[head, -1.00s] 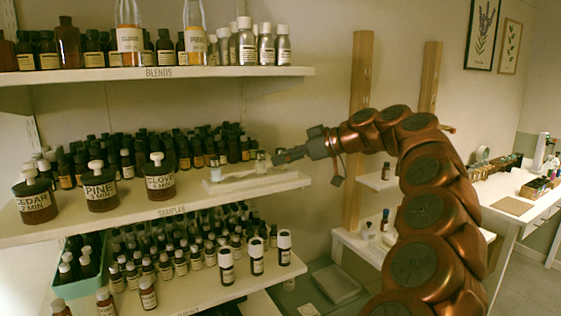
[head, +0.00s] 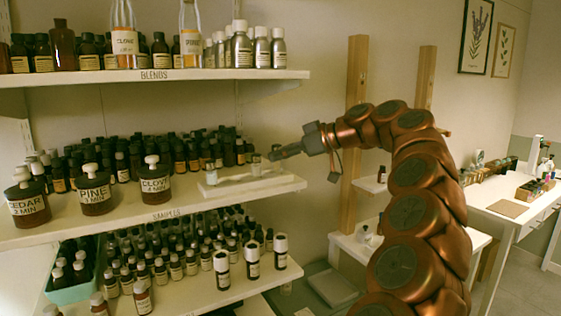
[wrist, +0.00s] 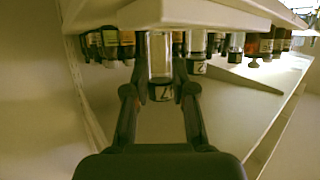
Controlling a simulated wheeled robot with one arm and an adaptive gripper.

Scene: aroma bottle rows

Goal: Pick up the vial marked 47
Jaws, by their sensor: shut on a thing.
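My gripper (head: 271,156) reaches in from the right to the right end of a low white tray (head: 285,186) on the middle shelf. In the wrist view, my gripper (wrist: 162,92) is shut on a small clear vial (wrist: 160,55) with a dark label; the marking looks like 47 but is small and upside down. A second labelled vial (wrist: 197,48) stands just behind and to the right of it; its number is unclear. In the head view, one small vial (head: 211,176) stands at the tray's left end. I cannot tell whether the held vial touches the tray.
Dark bottles crowd the shelf behind the tray. Large jars marked CLOVE (head: 155,183), PINE (head: 95,194) and CEDAR (head: 28,207) stand left. The BLENDS shelf (head: 200,75) is above, and more bottles are below. A wooden post (head: 356,130) rises behind my arm; open room lies right of the tray.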

